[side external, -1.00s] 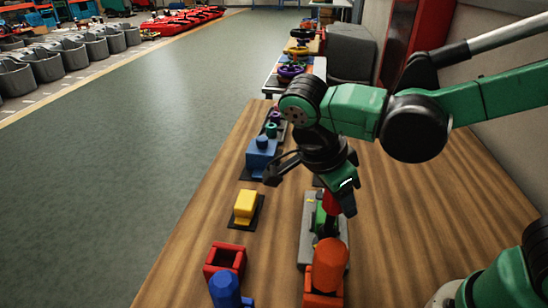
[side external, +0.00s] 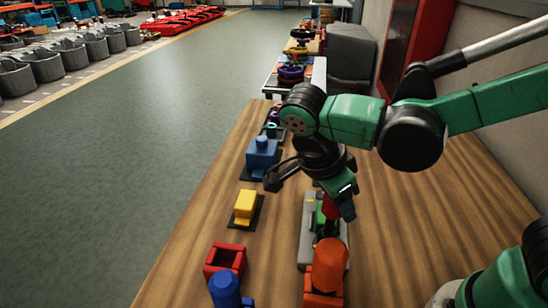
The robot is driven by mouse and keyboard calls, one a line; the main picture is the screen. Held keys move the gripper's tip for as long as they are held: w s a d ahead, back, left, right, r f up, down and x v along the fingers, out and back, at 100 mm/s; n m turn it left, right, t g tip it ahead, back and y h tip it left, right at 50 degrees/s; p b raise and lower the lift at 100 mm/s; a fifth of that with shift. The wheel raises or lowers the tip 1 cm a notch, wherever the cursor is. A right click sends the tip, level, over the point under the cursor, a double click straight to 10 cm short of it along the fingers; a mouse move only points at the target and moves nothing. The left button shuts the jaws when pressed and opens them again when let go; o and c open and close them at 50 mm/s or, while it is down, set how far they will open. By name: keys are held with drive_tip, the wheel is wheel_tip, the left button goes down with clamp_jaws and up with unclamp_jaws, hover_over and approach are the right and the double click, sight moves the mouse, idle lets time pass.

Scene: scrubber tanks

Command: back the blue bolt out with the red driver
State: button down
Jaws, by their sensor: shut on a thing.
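The red driver (side external: 329,206) hangs upright under my gripper (side external: 340,209), which is shut on it. The dark fingers and green gripper parts hide much of its handle. The driver is above a green block (side external: 319,217) on a grey plate (side external: 307,236). A dark round part shows below the driver, partly behind an orange cylinder. I cannot make out the blue bolt; it may be hidden by the driver, and I cannot tell whether the driver tip touches it.
An orange cylinder (side external: 330,262) stands close in front of the plate. To the left are a red open box (side external: 224,257), a blue cylinder (side external: 225,290), a yellow block (side external: 245,205) and a blue block with a knob (side external: 262,157). The wooden table (side external: 400,235) is clear on the right.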

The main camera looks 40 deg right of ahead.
drive_tip(key=shift+f, duration=0.2)
idle(0.3)
drive_tip(key=n+t, duration=0.2)
drive_tip(key=n, duration=0.4)
drive_tip(key=shift+w, duration=0.1)
drive_tip(key=n, duration=0.1)
drive_tip(key=n+t, duration=0.1)
drive_tip(key=n, duration=0.1)
drive_tip(key=n+t, duration=0.1)
drive_tip(key=shift+w+y, duration=0.25)
drive_tip(key=shift+y, duration=0.15)
drive_tip(key=n+y, duration=0.1)
drive_tip(key=n, duration=0.2)
drive_tip(key=shift+a+t, duration=0.1)
drive_tip(key=shift+t, duration=0.3)
drive_tip(key=shift+r+m+h, duration=0.15)
drive_tip(key=shift+m+h, duration=0.15)
drive_tip(key=shift+m, duration=0.4)
drive_tip(key=shift+r, duration=2.45)
